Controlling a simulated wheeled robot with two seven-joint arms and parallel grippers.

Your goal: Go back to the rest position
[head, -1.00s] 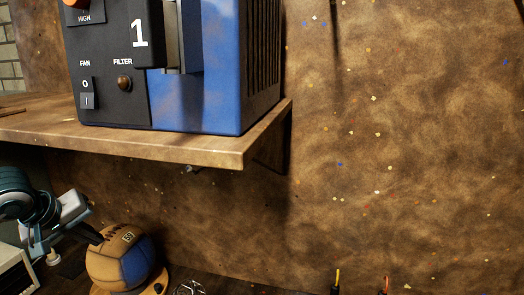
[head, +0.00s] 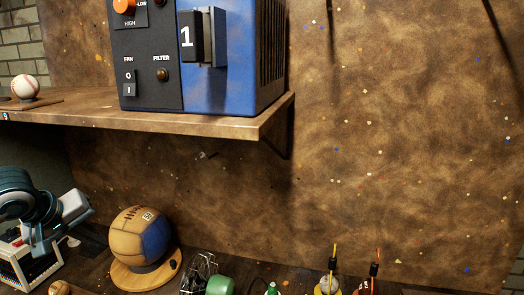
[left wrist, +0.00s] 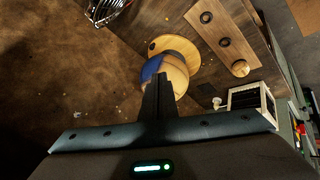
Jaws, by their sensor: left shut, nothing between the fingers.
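My left gripper (head: 92,237) reaches in from the left in the head view, below the shelf and left of a tan and blue leather ball (head: 140,234). Its fingertips are dark and hard to make out there. In the left wrist view the gripper (left wrist: 161,80) has its dark fingers together with nothing between them. The ball (left wrist: 177,66) shows beyond the fingertips, partly hidden by them. It rests on a round wooden stand (head: 128,278). My right gripper is in neither view.
A blue and black machine marked 1 (head: 150,80) stands on a wooden shelf (head: 190,123) above the gripper. A baseball (head: 26,87) sits on the shelf's left. A wire cage (head: 198,272), a green object (head: 220,286) and tools (head: 375,268) line the bench. A white-framed box (head: 28,264) is below my arm.

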